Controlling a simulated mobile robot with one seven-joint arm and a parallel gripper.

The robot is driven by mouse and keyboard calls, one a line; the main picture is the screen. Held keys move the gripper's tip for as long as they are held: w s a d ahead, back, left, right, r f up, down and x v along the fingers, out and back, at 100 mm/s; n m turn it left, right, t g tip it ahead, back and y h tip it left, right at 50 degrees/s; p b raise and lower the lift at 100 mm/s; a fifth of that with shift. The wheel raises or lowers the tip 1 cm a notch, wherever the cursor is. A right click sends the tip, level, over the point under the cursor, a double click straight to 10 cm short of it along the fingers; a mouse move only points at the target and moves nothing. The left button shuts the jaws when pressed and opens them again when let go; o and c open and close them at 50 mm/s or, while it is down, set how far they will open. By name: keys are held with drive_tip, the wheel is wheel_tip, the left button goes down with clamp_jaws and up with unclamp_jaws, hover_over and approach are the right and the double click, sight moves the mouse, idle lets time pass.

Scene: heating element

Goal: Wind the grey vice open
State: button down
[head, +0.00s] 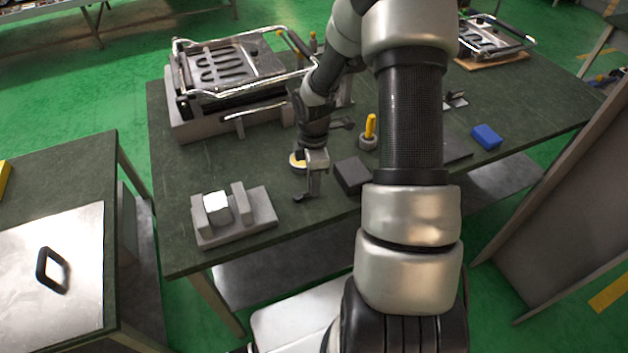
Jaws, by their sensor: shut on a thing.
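The grey vice (262,222) sits near the front left of the dark green table. Its base is flat, with two upright jaws. A bright metal block (217,205) stands between the jaws, close to the left one; a narrow gap seems to show beside the right jaw (241,202). My gripper (306,195) points down just right of the vice, apart from its jaws. It is shut on a small dark piece (301,198), low over the table. I cannot tell whether this piece is the vice's handle or joins the vice.
A dark block (352,175) lies close right of my gripper. A yellow-handled tool (370,127) stands behind it. A large grill-like appliance (235,70) fills the back left. A blue block (486,136) lies far right. The table between vice and appliance is mostly clear.

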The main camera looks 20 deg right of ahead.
drive_tip(key=c, duration=1.6)
unclamp_jaws()
wheel_tip(320, 180, up, 18)
drive_tip(key=shift+f+p, duration=0.25)
drive_tip(key=shift+p, duration=0.9)
